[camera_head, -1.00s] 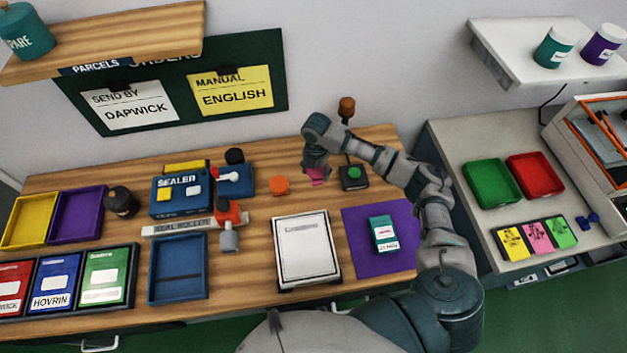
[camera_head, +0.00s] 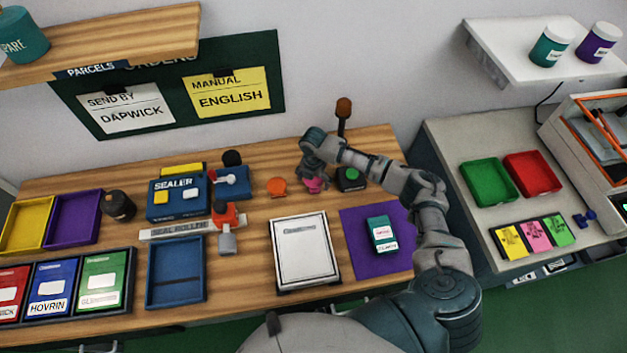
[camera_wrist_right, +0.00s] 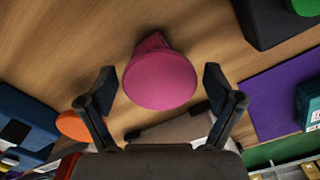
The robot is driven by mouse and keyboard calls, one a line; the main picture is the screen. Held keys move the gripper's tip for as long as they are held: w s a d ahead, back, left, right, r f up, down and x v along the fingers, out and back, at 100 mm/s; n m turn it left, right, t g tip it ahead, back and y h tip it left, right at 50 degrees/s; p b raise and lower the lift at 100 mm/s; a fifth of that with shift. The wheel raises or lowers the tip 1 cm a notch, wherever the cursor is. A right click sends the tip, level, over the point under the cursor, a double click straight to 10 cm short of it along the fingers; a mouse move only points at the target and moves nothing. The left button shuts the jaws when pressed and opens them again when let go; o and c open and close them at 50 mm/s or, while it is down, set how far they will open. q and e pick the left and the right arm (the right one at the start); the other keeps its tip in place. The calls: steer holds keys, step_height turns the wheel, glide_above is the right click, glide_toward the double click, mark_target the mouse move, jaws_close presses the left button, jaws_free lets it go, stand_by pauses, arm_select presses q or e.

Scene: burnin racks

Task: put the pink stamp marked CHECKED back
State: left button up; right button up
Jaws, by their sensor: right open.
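The pink stamp (camera_head: 316,186) is at the back of the wooden table, between an orange round-topped piece and a black block with a green button. In the right wrist view its round pink top (camera_wrist_right: 160,80) faces the camera, and the marking on it cannot be read. My right gripper (camera_head: 314,178) is over the stamp and partly hides it in the head view. In the wrist view the right gripper's fingers (camera_wrist_right: 158,88) are open, one on each side of the stamp, with gaps showing. My left gripper is not in view.
The orange piece (camera_head: 277,187) stands left of the stamp and the black block (camera_head: 350,179) right of it, both close. A brown-knobbed post (camera_head: 343,118) rises behind. A white-topped pad (camera_head: 305,250) and a purple mat (camera_head: 358,270) lie nearer. Bare wood surrounds the orange piece.

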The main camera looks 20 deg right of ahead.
step_height(320, 180, up, 12)
steer(key=shift+r, duration=0.15)
stand_by(0.3)
stand_by(0.4)
